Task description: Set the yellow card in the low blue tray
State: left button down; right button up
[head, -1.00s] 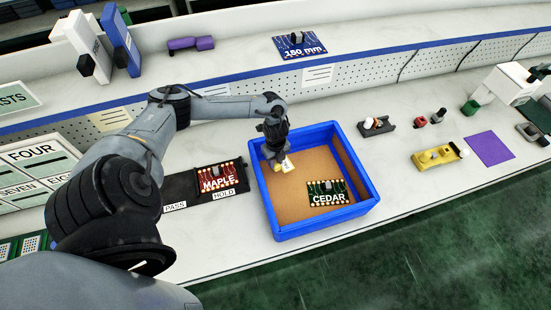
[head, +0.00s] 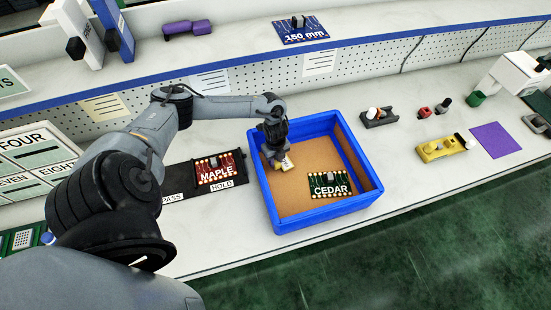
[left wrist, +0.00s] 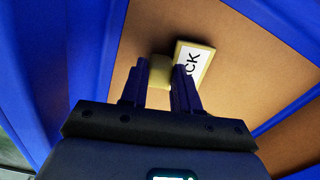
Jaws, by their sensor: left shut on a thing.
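The yellow card (head: 286,163), with a white label, is inside the low blue tray (head: 325,212), near its left wall. My left gripper (head: 276,153) reaches down into the tray and is shut on the card. In the left wrist view the fingers (left wrist: 160,88) close on a yellow knob of the card (left wrist: 195,62), whose label shows "CK". The tray's brown floor shows behind it. I cannot tell whether the card touches the floor. My right gripper is not in view.
A green CEDAR board (head: 329,187) lies at the tray's front right. A red MAPLE board (head: 217,172) lies on a dark mat left of the tray. Small fixtures and a purple sheet (head: 495,138) are at the right. The tray's middle is clear.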

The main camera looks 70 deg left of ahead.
aim_at(276, 161)
pick_arm(q)
jog(key=shift+f+b, duration=0.35)
jog(key=shift+f, duration=0.15)
dwell(0.5)
jog(key=c, duration=0.8)
grip_release()
jog(key=shift+o, duration=0.2)
notch_tip(276, 161, up, 11)
jog(key=p, duration=0.1)
